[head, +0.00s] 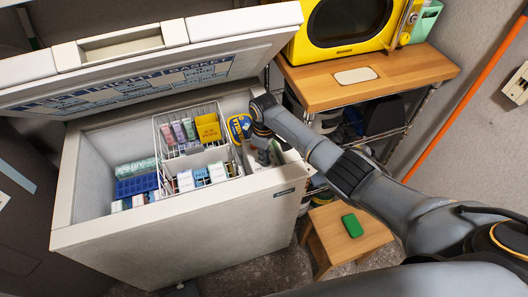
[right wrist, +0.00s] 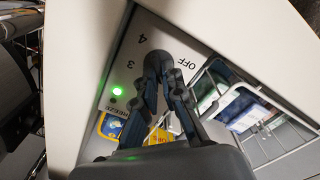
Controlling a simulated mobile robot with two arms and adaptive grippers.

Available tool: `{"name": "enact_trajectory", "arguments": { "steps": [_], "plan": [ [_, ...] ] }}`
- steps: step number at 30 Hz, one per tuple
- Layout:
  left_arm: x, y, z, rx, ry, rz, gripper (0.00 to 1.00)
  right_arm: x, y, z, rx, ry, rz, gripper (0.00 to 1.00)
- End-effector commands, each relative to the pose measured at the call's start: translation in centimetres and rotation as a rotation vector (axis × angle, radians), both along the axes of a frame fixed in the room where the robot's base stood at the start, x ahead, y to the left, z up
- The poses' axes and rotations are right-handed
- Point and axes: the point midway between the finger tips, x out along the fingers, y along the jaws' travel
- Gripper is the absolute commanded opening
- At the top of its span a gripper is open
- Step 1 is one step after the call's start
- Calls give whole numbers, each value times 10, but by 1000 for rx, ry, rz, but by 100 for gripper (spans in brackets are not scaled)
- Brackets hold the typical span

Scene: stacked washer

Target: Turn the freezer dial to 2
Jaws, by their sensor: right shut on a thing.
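The chest freezer (head: 185,225) stands open, with its lid (head: 150,68) raised. In the right wrist view, a light control panel (right wrist: 133,55) inside it carries the marks 3, 4 and OFF and a lit green light (right wrist: 117,91). My right gripper (right wrist: 158,58) reaches down to this panel, its fingertips closed together on the dial. The fingers cover the dial, so its pointer and setting cannot be read. In the head view, my right gripper (head: 262,138) is inside the right end of the freezer, partly hidden. My left gripper is not in view.
A wire basket (head: 158,128) with cartons hangs beside my right gripper, and more boxes lie at the freezer's left. A wooden shelf (head: 420,68) with a yellow microwave (head: 345,22) stands right of it. A small stool (head: 372,235) bears a green item (head: 352,225).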

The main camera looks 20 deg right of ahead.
Motion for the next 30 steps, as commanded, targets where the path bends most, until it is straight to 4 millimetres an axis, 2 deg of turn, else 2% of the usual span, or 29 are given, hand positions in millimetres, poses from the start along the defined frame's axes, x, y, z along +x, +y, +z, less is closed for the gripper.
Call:
{"name": "enact_trajectory", "arguments": {
  "steps": [3, 18, 30],
  "plan": [
    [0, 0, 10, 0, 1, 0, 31, 1, 0, 3, 1, 0, -112, 0],
    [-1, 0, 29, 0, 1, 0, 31, 2, -2, 2, 1, -1, -561, 0],
    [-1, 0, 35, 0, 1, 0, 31, 3, -3, 2, 1, -3, -765, 0]
  ]
}}
